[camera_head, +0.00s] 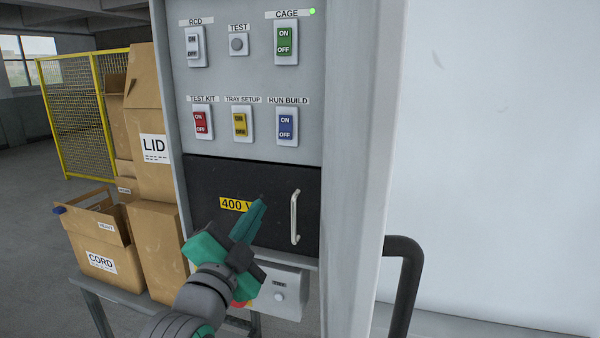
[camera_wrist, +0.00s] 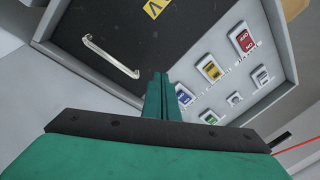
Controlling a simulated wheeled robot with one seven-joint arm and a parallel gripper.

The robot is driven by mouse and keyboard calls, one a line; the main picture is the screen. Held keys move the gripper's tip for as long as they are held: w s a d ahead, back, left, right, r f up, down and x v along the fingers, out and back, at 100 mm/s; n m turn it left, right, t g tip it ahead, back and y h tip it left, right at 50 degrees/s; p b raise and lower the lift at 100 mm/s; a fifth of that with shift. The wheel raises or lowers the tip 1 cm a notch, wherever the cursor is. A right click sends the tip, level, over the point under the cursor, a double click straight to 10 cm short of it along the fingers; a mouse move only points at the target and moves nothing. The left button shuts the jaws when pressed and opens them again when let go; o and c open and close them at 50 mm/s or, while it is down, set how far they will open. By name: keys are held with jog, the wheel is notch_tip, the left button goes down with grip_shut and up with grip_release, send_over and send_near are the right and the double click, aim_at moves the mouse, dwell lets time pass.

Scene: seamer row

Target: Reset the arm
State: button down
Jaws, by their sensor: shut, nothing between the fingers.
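My gripper (camera_head: 260,203) is shut and empty, with green fingers held together. In the head view it is in front of the black 400 V door (camera_head: 270,228), left of the door's silver handle (camera_head: 295,217). I cannot tell whether the fingertips touch the door. In the wrist view the closed fingers (camera_wrist: 162,78) point toward the panel, with the handle (camera_wrist: 110,57) on the left and the switches on the right. My arm reaches up from the bottom of the head view.
Above the door are RCD (camera_head: 195,46), TEST (camera_head: 238,44), green CAGE (camera_head: 286,41), red TEST KIT (camera_head: 202,123), yellow TRAY SETUP (camera_head: 240,124) and blue RUN BUILD (camera_head: 286,126) controls. Cardboard boxes (camera_head: 155,240) stand left. A dark rail (camera_head: 408,280) is right.

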notch_tip(320, 180, down, 21)
jog(key=s+d+n+y, duration=0.1)
jog(key=s+n+y, duration=0.15)
jog(key=n, duration=0.55)
jog(key=s+d+f+n+g+y, duration=0.15)
jog(key=s+f, duration=0.25)
jog(key=f, duration=0.4)
jog(key=s+d+f+n+y, duration=0.1)
jog(key=s+d+f+n, duration=0.1)
jog(key=s+f, duration=0.35)
jog(key=s+d+f+n+g+y, duration=0.1)
jog(key=s+d+f+n+g, duration=0.1)
jog(key=s+f, duration=1)
jog(key=s+d+h, duration=0.1)
jog(key=s+d, duration=0.1)
jog(key=s, duration=1.6)
jog(key=shift+s+f+g, duration=0.15)
jog(key=shift+f+g, duration=0.2)
jog(key=shift+n, duration=0.25)
